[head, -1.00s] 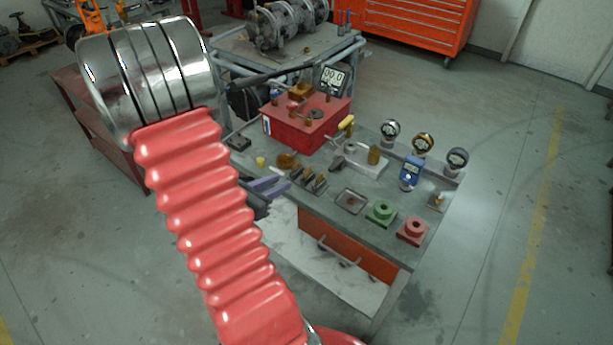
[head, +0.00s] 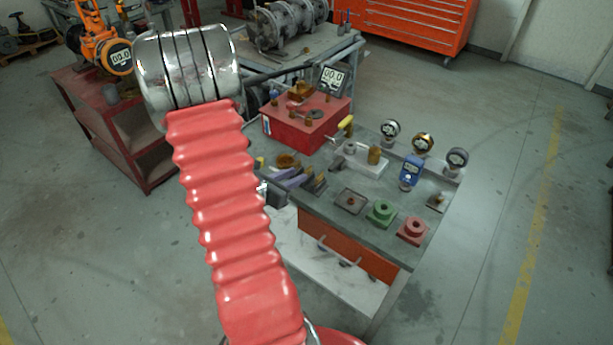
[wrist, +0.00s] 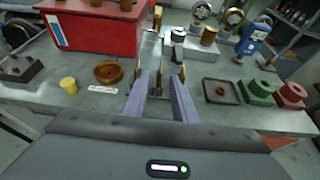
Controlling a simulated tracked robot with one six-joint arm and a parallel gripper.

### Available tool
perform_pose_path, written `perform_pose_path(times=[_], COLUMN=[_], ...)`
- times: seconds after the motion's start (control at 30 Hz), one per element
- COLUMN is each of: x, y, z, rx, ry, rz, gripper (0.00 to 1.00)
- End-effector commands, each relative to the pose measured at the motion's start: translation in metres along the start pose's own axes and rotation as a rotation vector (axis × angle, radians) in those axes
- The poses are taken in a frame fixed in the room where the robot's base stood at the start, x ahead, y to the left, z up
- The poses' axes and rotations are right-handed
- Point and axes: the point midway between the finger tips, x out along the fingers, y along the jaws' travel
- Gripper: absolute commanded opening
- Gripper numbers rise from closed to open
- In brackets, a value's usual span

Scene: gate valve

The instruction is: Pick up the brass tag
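Several thin upright brass-coloured pieces stand in a short row on the bench; the middle one (wrist: 159,72) shows between my fingers in the wrist view. I cannot tell for sure which of them is the brass tag. My gripper (wrist: 160,84) is open, with its two lavender fingers apart and pointing at the row. Nothing is visibly held. In the head view, my gripper (head: 291,178) is at the bench's left side, by the row (head: 317,184), and partly hides it. The lower parts of the pieces are hard to make out.
A red box (head: 305,120) stands behind. A brown dish (wrist: 108,72) and yellow cylinder (wrist: 68,85) are left of the fingers. A square tray (wrist: 221,92), a green block (wrist: 257,92) and a red block (wrist: 291,94) are to the right. Gauges (head: 423,143) line the far edge.

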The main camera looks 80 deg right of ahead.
Motion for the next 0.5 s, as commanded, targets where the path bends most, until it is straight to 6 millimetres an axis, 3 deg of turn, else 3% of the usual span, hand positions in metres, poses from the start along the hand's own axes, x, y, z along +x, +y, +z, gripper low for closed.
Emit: perform_pose_path(times=[0.17, 0.5], x=[0.008, 0.048], y=[-0.001, 0.0], z=[0.0, 0.001], rx=[0.0, -0.001], ry=[0.0, 0.001], rz=[-0.002, -0.002], gripper=[0.25, 0.25])
